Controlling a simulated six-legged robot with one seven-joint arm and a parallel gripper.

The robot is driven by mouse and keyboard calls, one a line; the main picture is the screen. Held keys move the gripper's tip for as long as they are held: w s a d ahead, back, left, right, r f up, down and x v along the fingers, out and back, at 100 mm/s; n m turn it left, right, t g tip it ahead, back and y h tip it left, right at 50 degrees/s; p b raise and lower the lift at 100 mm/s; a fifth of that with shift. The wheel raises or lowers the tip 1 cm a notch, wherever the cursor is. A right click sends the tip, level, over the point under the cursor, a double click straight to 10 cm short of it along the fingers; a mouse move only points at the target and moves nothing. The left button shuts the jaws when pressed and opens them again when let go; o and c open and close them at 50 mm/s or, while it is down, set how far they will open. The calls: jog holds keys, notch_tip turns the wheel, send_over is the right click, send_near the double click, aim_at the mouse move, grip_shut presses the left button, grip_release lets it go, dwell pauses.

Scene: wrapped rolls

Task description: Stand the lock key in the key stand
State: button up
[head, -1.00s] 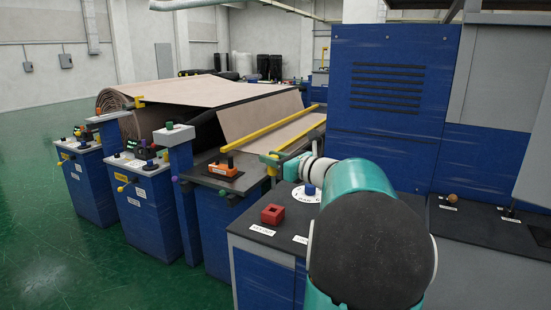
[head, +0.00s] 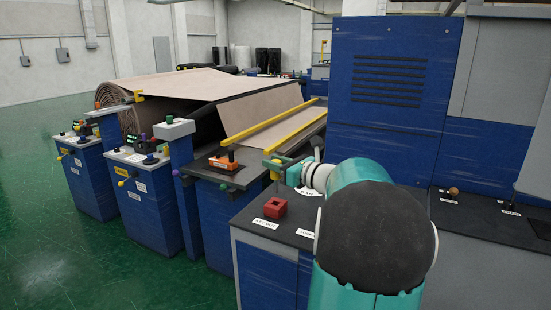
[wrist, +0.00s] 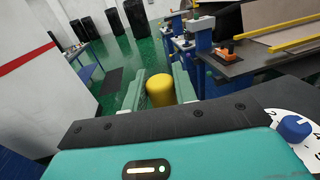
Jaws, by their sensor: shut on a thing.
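My gripper (head: 272,168) is at the end of the teal arm in the head view, raised above the dark console top, behind and above the red block. In the wrist view its two teal fingers (wrist: 160,92) are closed on a yellow cylinder (wrist: 160,88), which I take to be the handle of the lock key. The rest of the key is hidden or too small to tell. The key stand appears to be the red square block (head: 275,207) with a dark opening in its top, near the console's front left corner. The key is apart from it.
A white dial with a blue knob (wrist: 294,128) sits on the console to the right in the wrist view. An orange-based device (head: 223,161) and yellow rails (head: 275,133) lie beyond the gripper. A tall blue cabinet (head: 390,100) stands behind the console. White labels lie near the red block.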

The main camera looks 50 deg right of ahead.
aim_at(276, 184)
jog(key=shift+f, duration=2.45)
jog(key=shift+f, duration=0.8)
jog(key=o, duration=1)
jog(key=shift+o, duration=0.2)
jog(key=s, duration=0.9)
jog(key=s+d, duration=0.1)
jog(key=s, duration=0.3)
jog(key=shift+s+d, duration=0.1)
jog(key=shift+s, duration=0.25)
